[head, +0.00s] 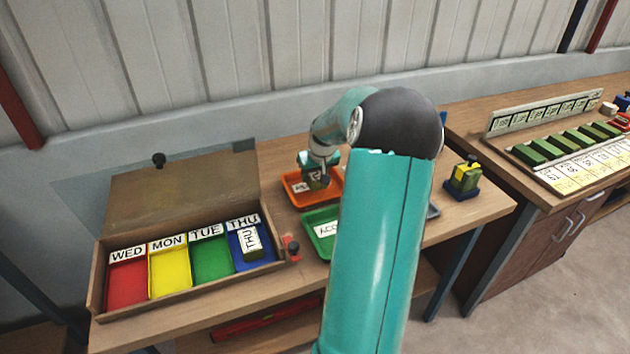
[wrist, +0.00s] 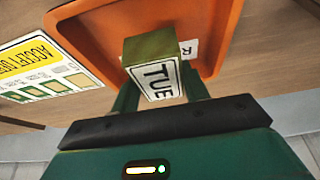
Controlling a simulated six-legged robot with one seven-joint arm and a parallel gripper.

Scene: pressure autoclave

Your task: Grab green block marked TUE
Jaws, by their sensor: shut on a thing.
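The green block marked TUE (wrist: 152,68) is between the fingers of my gripper (wrist: 160,92) in the wrist view, its white TUE label facing the camera. My gripper is shut on it. In the head view my gripper (head: 317,170) is at the orange tray (head: 292,197), with the block (head: 317,180) small beneath it. The orange tray also shows behind the block in the wrist view (wrist: 222,28). I cannot tell whether the block touches the tray floor.
An open wooden box (head: 95,290) at left has red, yellow, green and blue compartments labelled WED, MON, TUE, THU; a THU block (head: 251,241) lies in the blue one. A green tray (head: 312,215) is beside the orange one. My arm hides part of the table.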

